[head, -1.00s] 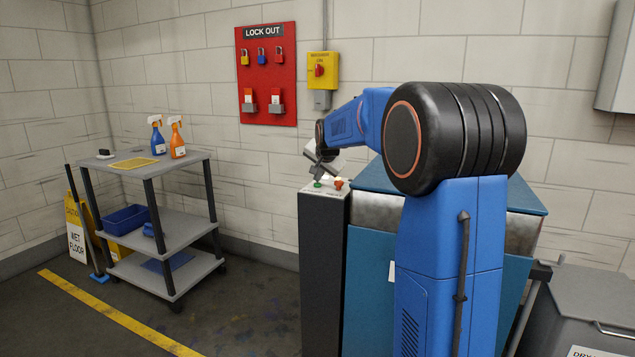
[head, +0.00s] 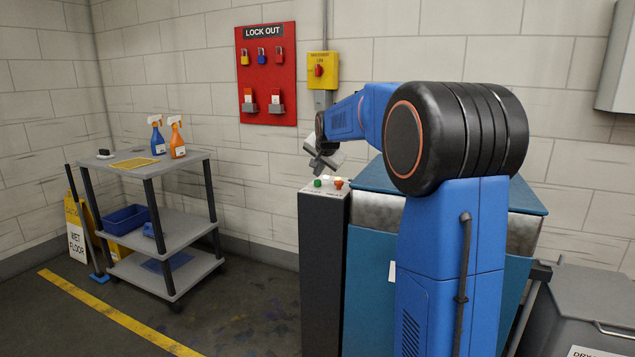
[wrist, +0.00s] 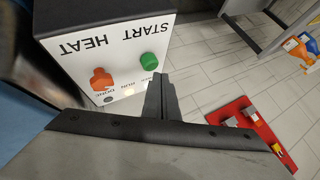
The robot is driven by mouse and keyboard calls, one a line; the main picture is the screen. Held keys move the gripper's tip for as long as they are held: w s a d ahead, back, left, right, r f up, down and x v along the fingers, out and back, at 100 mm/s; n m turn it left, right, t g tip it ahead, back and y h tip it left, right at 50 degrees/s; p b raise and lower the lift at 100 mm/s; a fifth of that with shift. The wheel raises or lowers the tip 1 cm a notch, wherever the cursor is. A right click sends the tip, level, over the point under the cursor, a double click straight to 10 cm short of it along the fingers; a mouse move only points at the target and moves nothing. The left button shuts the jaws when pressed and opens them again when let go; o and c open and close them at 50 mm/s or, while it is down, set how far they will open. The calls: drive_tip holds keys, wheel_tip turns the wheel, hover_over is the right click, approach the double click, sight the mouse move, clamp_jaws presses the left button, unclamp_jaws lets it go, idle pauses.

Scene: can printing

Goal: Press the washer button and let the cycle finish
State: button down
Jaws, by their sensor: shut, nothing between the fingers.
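The washer (head: 368,270) is a blue cabinet, partly hidden by my arm. A dark control post with a white top (head: 325,193) stands at its left. On that top are a green button (head: 317,182) and an orange-red control (head: 338,183). In the wrist view the green button (wrist: 149,61) is on the START side and the orange-red control (wrist: 101,79) on the HEAT side, with small, hard-to-read labels below. My gripper (head: 314,152) is shut and empty above the panel. Its fingers (wrist: 162,95) appear beside the green button, apart from it.
A grey cart (head: 178,238) with spray bottles stands left. The red lockout board (head: 267,75) and yellow switch box (head: 322,70) hang on the wall behind. A grey bin (head: 590,300) stands right. Open floor lies between cart and post.

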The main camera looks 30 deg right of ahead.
sight(318, 182)
drive_tip(key=shift+r, duration=0.25)
drive_tip(key=shift+r, duration=2.45)
drive_tip(key=s+a+f+n+g+y, duration=0.1)
drive_tip(key=s+a+f+n, duration=0.1)
drive_tip(key=s+a, duration=0.5)
drive_tip(key=s+a+f+n, duration=0.2)
drive_tip(key=s+a+f, duration=0.15)
drive_tip(key=s, duration=0.75)
drive_tip(key=s+a+f+n+g+y, duration=0.15)
drive_tip(key=s+a, duration=0.35)
drive_tip(key=s, duration=0.5)
drive_tip(key=s+a+f+n, duration=0.3)
drive_tip(key=s+f, duration=0.4)
drive_tip(key=s, duration=0.4)
drive_tip(key=s+a+f+n+g, duration=0.1)
drive_tip(key=s+a+f+n, duration=0.2)
drive_tip(key=s+f, duration=0.5)
drive_tip(key=s, duration=0.4)
drive_tip(key=shift+s+a+n, duration=0.15)
drive_tip(key=shift+s+n, duration=0.05)
drive_tip(key=shift+n, duration=0.15)
drive_tip(key=shift+g, duration=0.25)
